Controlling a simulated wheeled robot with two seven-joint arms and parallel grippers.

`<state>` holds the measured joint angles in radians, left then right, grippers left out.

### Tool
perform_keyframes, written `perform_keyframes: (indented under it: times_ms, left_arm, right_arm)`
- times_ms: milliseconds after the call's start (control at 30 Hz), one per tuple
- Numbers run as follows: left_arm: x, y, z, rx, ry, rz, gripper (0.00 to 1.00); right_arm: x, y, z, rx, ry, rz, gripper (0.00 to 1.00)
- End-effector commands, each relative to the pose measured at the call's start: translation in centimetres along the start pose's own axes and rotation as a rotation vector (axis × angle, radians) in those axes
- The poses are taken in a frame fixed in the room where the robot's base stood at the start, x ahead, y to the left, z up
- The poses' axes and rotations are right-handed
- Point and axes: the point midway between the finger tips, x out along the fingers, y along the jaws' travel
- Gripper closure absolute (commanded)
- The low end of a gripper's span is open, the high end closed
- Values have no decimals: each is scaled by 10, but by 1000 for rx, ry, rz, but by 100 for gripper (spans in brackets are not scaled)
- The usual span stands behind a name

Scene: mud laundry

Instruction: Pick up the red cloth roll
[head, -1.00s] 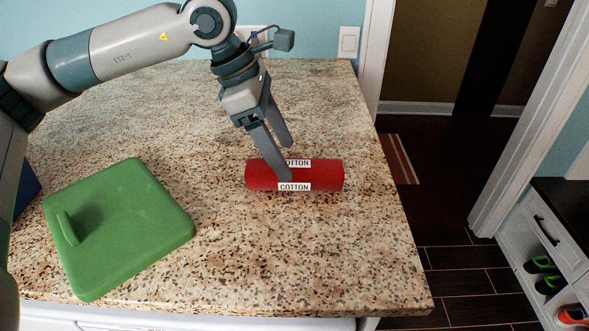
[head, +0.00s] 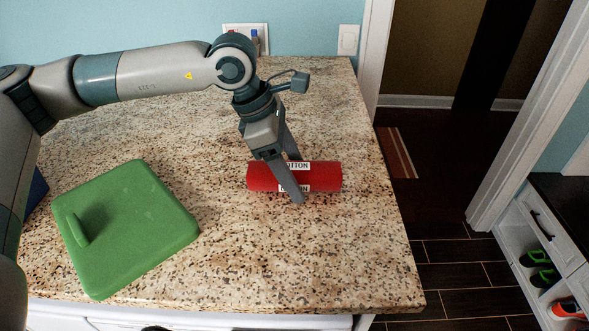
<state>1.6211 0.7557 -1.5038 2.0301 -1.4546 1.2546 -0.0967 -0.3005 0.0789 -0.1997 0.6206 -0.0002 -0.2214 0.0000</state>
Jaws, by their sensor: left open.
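The red cloth roll (head: 323,178) lies on its side on the speckled granite counter, with white labels reading "COTTON". My left gripper (head: 297,182) points down over the roll, its jaws open. The nearer finger crosses in front of the roll and partly hides the lower label. The other finger goes down behind the roll, its tip hidden. The roll rests on the counter between the two fingers. Whether the fingers touch it I cannot tell. My right gripper is not in view.
A green square lid (head: 125,225) with a handle lies on the counter (head: 250,255) at the left. A dark blue object (head: 37,190) is partly hidden behind my arm. The counter's right edge is close to the roll. A white shelf with shoes (head: 545,240) stands at the far right.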

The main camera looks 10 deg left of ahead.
Motion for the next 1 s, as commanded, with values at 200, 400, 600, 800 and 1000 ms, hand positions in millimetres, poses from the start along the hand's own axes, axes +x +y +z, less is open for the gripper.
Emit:
perform_keyframes:
  times_ms: [200, 400, 600, 800, 1000]
  left_arm:
    - [4, 0, 0, 1, 0, 1, 33]
    - [4, 0, 0, 0, 0, 1, 33]
    - [4, 0, 0, 0, 0, 1, 50]
    - [4, 0, 0, 0, -1, 2, 80]
    - [3, 0, 0, 0, -1, 2, 80]
  right_arm:
    - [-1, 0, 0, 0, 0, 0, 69]
    - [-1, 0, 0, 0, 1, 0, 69]
    - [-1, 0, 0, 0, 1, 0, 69]
    - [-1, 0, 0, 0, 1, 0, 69]
    - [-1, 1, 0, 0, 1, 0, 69]
